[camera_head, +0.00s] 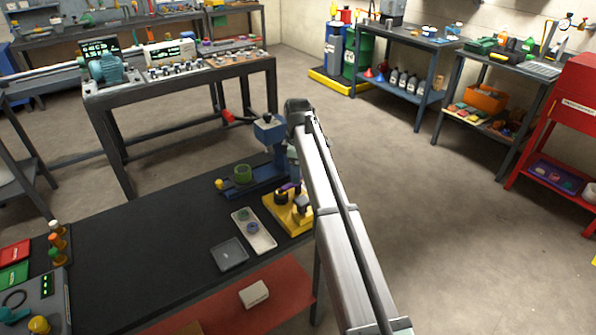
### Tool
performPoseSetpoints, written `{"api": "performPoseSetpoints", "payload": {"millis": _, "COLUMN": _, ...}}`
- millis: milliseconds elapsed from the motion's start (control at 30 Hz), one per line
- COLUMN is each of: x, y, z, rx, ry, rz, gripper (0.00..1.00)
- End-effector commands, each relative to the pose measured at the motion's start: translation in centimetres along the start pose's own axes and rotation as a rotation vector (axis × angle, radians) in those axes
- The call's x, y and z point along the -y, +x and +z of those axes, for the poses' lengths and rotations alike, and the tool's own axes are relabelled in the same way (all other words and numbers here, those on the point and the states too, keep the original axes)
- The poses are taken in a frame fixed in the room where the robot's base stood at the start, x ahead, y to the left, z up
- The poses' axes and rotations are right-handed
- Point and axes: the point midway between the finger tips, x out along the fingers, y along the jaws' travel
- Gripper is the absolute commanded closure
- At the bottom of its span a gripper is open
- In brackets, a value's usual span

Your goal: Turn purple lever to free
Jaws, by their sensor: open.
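A yellow-based fixture (283,217) stands at the right end of the black bench top. Dark parts sit on it, and a small purple piece (291,186), which looks like the purple lever, shows at its top. The lever is small and partly behind my arm, so its setting cannot be read. My arm (335,210) rises from the lower right to a dark joint just beyond the fixture and covers the fixture's right side. My gripper cannot be made out; it seems hidden behind the arm.
A blue press-like device (268,155) with a green ring (243,174) stands behind the fixture. A pale tray (254,230) with rings and a dark grey tray (230,255) lie to the left. The bench's middle (150,250) is clear.

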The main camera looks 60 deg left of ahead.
Motion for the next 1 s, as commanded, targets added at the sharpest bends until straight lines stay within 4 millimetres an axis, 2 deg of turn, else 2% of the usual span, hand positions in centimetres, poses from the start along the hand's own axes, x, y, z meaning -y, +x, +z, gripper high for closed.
{"api": "performPoseSetpoints", "payload": {"millis": 400, "x": 0.01, "y": 0.56, "z": 0.0, "rx": 0.0, "ry": 0.0, "rz": 0.0, "gripper": 0.41}}
{"api": "performPoseSetpoints", "payload": {"millis": 1000, "x": 0.01, "y": 0.54, "z": 0.0, "rx": 0.0, "ry": 0.0, "rz": 0.0, "gripper": 0.97}}
